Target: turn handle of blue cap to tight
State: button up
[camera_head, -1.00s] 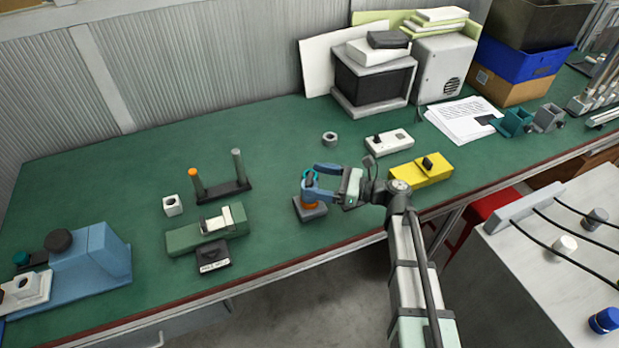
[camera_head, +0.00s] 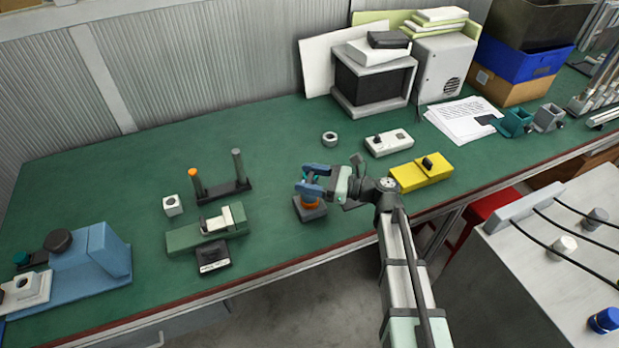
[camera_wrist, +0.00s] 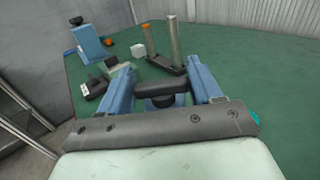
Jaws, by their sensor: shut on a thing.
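My gripper (camera_head: 309,180) is low over a small fixture with an orange ring (camera_head: 311,205) on a dark grey base (camera_head: 312,214), near the front edge of the bench. In the wrist view, a dark bar handle (camera_wrist: 161,88) spans the space between the two blue fingers of my gripper (camera_wrist: 163,84), which are shut on its ends. A bluish round part, seemingly the blue cap (camera_wrist: 166,103), shows just under the handle. The gripper hides most of the cap and handle in the head view. The handle's exact angle and any tight marking cannot be read.
Left of the gripper stand a two-post rack (camera_head: 222,190), a green fixture (camera_head: 190,236) and a small black block (camera_head: 213,257). A yellow box (camera_head: 421,174) and a white switch box (camera_head: 388,143) lie to the right. A grey ring (camera_head: 330,139) is behind. The bench between is clear.

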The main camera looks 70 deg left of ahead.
jog(key=c, duration=0.3)
jog(key=shift+c, duration=0.2)
jog(key=shift+s+d+m+t+y, duration=0.1)
jog(key=shift+m+t+y, duration=0.5)
jog(key=shift+t+y, duration=0.1)
jog(key=shift+s+d+m+t+y, duration=0.1)
jog(key=shift+m+t+y, duration=0.5)
jog(key=shift+y, duration=0.1)
jog(key=shift+w+a+m+t+y, duration=0.1)
jog(key=shift+m+t+y, duration=0.8)
jog(key=shift+t, duration=0.45)
jog(key=shift+w+a+m+t+y, duration=0.1)
jog(key=shift+m+t+y, duration=0.6)
jog(key=shift+m+t, duration=0.55)
jog(key=o, duration=1)
